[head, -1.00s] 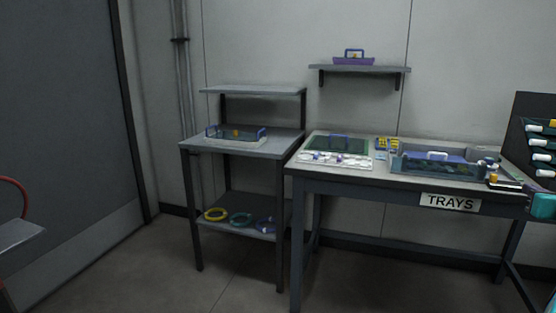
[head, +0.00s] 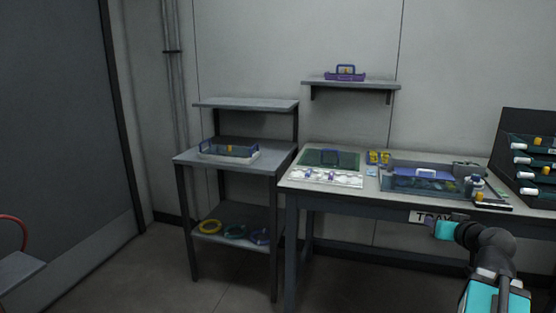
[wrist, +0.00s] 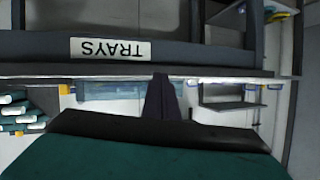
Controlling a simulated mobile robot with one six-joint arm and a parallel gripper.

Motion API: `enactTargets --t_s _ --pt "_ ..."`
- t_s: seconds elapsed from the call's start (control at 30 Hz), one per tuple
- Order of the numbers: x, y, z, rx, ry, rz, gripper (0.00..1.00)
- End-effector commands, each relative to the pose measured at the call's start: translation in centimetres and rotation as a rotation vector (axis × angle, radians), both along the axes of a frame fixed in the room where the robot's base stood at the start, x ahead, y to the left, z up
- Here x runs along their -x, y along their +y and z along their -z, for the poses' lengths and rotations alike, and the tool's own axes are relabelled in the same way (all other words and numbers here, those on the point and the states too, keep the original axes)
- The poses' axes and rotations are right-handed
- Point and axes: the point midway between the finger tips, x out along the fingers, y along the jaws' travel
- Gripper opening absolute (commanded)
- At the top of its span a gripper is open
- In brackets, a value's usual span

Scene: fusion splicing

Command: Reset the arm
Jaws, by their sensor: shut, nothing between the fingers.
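My arm (head: 490,262), dark with teal parts, rises from the lower right of the head view. My gripper (head: 430,225) is at its end, in front of the tray table's front edge and partly over the TRAYS label (head: 418,216). In the wrist view, which looks upside down, my gripper (wrist: 162,97) shows as dark fingers shut together with nothing between them. The label (wrist: 110,49) reads inverted there, and the fingers appear against the table's edge. I cannot tell whether they touch it.
The tray table (head: 300,183) carries a blue-handled tray (head: 400,190), a white panel (head: 335,180) and small yellow items. A shelf stand (head: 190,157) with a tray and coloured rings is left. A purple tray (head: 345,76) sits on a wall shelf. The floor in front is open.

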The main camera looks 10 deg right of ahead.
Motion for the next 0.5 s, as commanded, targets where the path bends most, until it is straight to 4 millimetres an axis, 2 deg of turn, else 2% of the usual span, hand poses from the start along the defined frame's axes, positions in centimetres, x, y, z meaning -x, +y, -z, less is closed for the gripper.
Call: enactTargets --t_s 0.03,0.2,0.5 --pt "-0.8 1.2 0.7 -0.014 0.023 -0.021 0.00" --pt "-2.7 4.8 4.3 -0.046 0.095 -0.081 0.00" --pt "-4.4 11.7 10.9 -0.094 0.237 -0.183 0.00"
